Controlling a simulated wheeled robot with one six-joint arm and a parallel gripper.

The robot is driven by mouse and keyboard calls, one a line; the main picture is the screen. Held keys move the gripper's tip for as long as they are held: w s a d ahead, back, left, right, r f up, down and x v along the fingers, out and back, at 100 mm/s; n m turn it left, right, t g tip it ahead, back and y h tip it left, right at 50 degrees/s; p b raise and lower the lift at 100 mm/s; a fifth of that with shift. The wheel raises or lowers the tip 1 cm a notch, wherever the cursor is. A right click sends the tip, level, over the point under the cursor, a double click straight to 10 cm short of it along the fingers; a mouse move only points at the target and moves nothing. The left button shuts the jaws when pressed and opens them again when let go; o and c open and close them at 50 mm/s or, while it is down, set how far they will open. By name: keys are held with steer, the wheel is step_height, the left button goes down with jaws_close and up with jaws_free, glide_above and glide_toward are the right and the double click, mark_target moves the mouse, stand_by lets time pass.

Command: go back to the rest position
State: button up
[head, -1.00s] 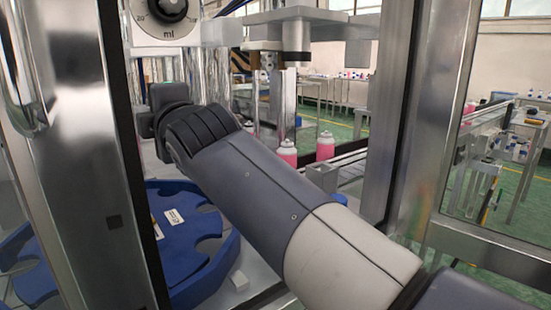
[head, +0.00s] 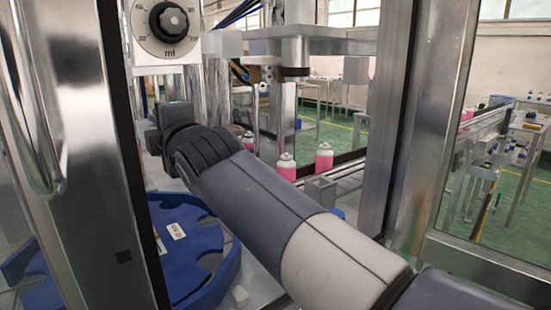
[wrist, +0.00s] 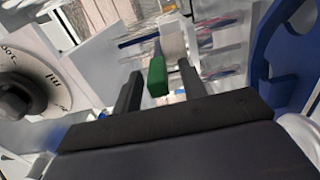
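My gripper (wrist: 160,90) shows in the wrist view with its two dark fingers apart. A green block-like thing shows between them, and I cannot tell how far beyond the fingertips it is. No held object is visible. In the head view my arm reaches from the lower right into the machine, and the gripper's fingers are hidden there. The white dial marked ml (head: 168,28) is above the arm's far end. It also shows at the left of the wrist view (wrist: 45,75).
A blue notched disc (head: 205,225) lies below and left of my arm. Metal frame posts (head: 395,110) stand close on the right, and another (head: 75,130) on the left. A press column (head: 296,65) hangs above.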

steer(key=w+d+p, duration=0.3)
steer(key=p, duration=0.9)
steer(key=shift+w, duration=0.35)
steer(key=shift+f, duration=0.1)
